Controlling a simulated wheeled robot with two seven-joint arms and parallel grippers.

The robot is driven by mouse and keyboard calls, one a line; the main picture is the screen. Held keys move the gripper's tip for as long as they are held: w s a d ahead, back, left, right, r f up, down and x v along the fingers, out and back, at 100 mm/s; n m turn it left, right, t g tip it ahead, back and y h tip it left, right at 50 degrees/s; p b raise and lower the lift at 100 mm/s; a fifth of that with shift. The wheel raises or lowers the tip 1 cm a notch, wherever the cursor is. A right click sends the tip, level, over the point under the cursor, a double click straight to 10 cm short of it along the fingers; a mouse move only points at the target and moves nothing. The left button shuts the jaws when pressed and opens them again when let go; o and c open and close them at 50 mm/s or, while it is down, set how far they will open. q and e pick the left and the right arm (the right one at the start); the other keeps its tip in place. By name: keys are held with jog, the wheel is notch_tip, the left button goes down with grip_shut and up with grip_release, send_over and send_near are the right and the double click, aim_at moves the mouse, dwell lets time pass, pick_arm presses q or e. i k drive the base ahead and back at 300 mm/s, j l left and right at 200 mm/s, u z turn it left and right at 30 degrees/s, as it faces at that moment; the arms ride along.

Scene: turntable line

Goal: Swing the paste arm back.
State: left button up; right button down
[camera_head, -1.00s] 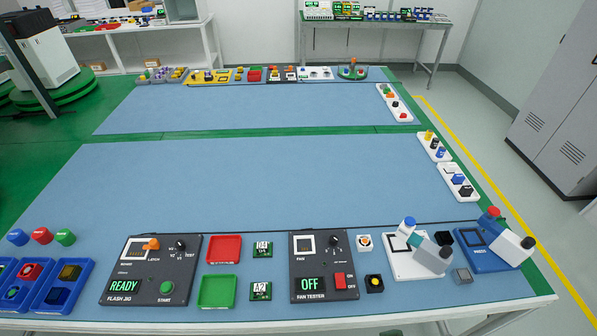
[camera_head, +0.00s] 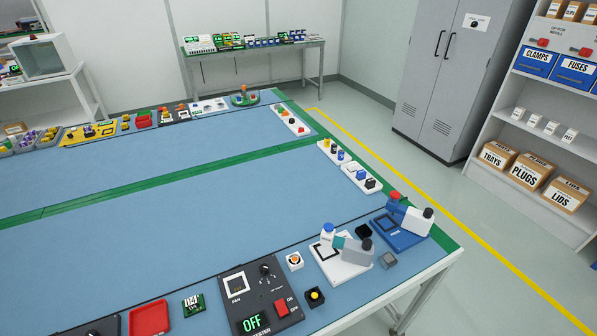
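A station on a white base plate (camera_head: 328,268) stands near the table's front right corner; it looks like the paste station. A white post with a blue cap (camera_head: 328,234) stands at its back left. From it a paste arm (camera_head: 353,253), teal then grey with a dark knob at its end, reaches right over the plate. A dark square outline on the plate is partly covered by the arm. Neither of my grippers is in view.
A grey block (camera_head: 388,260), a black block (camera_head: 363,231), a yellow-topped black button (camera_head: 315,297) and the fan tester (camera_head: 262,300), reading OFF, are close. The blue table middle is clear.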

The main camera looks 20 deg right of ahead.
aim_at(357, 252)
jog(key=z, duration=1.1)
